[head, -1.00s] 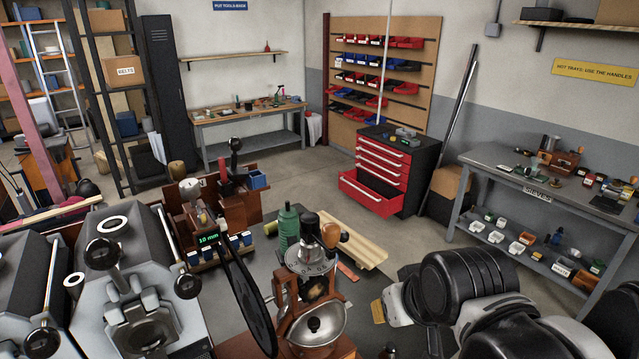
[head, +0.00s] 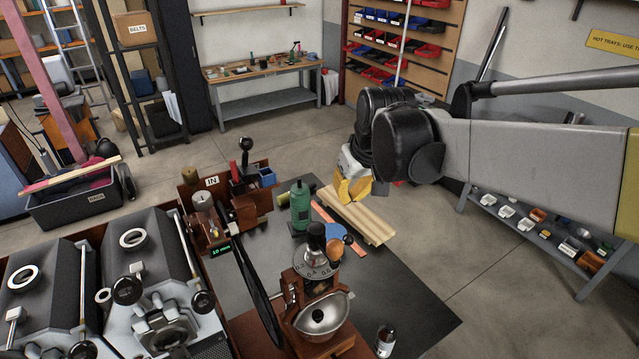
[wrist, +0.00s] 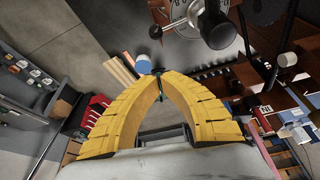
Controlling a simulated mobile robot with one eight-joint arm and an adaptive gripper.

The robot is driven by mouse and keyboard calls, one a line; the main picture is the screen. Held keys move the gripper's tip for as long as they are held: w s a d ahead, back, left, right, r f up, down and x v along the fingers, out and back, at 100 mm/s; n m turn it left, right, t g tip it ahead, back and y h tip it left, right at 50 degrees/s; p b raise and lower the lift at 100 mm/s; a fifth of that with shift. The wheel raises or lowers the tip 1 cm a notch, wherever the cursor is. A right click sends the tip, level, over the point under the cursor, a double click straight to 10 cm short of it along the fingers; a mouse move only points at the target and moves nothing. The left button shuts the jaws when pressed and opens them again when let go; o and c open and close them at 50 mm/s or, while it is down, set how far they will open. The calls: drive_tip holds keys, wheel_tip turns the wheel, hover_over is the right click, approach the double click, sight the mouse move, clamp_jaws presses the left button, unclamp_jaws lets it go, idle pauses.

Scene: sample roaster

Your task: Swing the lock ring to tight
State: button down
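The hand grinder (head: 318,312), with wooden body and silver bowl, stands on the dark bench mat. A grey marked ring (head: 312,263), which looks like the lock ring, lies around its top under a black knob (head: 317,236). An orange-brown knob (head: 335,250) shows at its right. I cannot read the ring's setting. My gripper (head: 353,190) hangs behind and right of the grinder, clear of it. In the wrist view its yellow fingers (wrist: 158,73) converge at the tips and hold nothing. The grinder's top (wrist: 200,15) shows at that view's upper edge.
A small dark jar (head: 385,341) stands at front right. A long black paddle-like part (head: 257,283) rises at the grinder's left, beside the roaster (head: 160,300). The mat's right side is mostly clear.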

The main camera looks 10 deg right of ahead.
drive_tip(key=shift+w+f, duration=0.25)
drive_tip(key=shift+w, duration=0.35)
drive_tip(key=shift+w+f, duration=0.25)
drive_tip(key=shift+w, duration=0.3)
drive_tip(key=shift+d, duration=0.1)
wheel_tip(320, 180, down, 10)
drive_tip(key=shift+s+p, duration=0.25)
drive_tip(key=shift+p, duration=0.2)
drive_tip(key=shift+s+r, duration=0.1)
